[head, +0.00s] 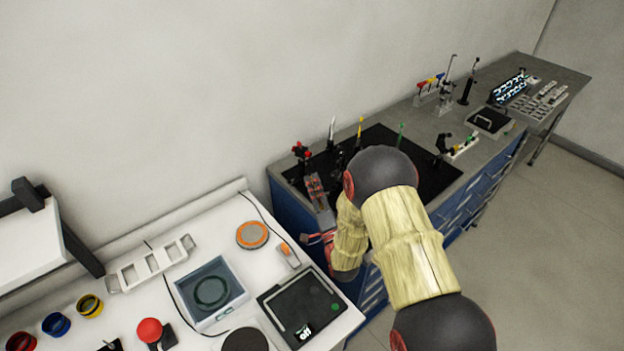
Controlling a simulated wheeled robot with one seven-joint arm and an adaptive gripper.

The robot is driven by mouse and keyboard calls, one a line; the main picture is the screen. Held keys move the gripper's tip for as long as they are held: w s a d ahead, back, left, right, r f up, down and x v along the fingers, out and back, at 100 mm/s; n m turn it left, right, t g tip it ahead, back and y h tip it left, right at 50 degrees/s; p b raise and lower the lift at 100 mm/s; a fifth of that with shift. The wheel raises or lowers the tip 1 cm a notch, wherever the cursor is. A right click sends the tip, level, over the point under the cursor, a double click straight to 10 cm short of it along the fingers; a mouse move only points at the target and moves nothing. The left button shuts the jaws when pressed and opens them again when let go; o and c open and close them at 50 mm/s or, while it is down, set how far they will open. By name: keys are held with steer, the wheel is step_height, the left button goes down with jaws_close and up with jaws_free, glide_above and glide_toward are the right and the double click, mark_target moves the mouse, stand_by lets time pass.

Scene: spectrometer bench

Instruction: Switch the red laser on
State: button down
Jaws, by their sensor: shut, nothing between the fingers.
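On the black board (437,184), a small dark stand with red parts on top (301,150) stands at the far left end. It may be the red laser, but its switch is too small to make out and I see no beam. My gripper (313,180) is at the board's left front edge, just in front of this red-topped stand. Its narrow fingers are shut and empty, pointing toward the stand. I cannot tell whether they touch it. My arm hides part of the board and the bench front.
Upright yellow (360,128), green (401,130) and white (332,128) pieces stand along the board. Floor at right is clear.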

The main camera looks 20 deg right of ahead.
mark_target(299, 145)
steer(key=x, duration=1.1)
steer(key=shift+w+r, duration=0.1)
steer(key=shift+w, duration=0.1)
steer(key=shift+w+d+r+m+g+h+p, duration=0.15)
steer(key=shift+r+m+g+h+p, duration=0.25)
steer(key=shift+m, duration=0.3)
steer(key=shift+w+d+r+m+g+h+p, duration=0.1)
steer(key=shift+d+r+m+g+h+p, duration=0.2)
steer(key=shift+m+g, duration=0.35)
steer(key=shift+m+g+p, duration=0.25)
steer(key=shift+m+p, duration=0.05)
steer(key=shift+m, duration=0.15)
steer(key=shift+w+d+r+m+g+p, duration=0.2)
steer(key=shift+w+m+g+p, duration=0.1)
steer(key=shift+m+g+p, duration=0.3)
steer(key=shift+w+d+r+m+g+p, duration=0.25)
steer(key=shift+m+g+p, duration=0.15)
steer(key=shift+m+g, duration=0.3)
stand_by(0.8)
steer(key=shift+f, duration=0.1)
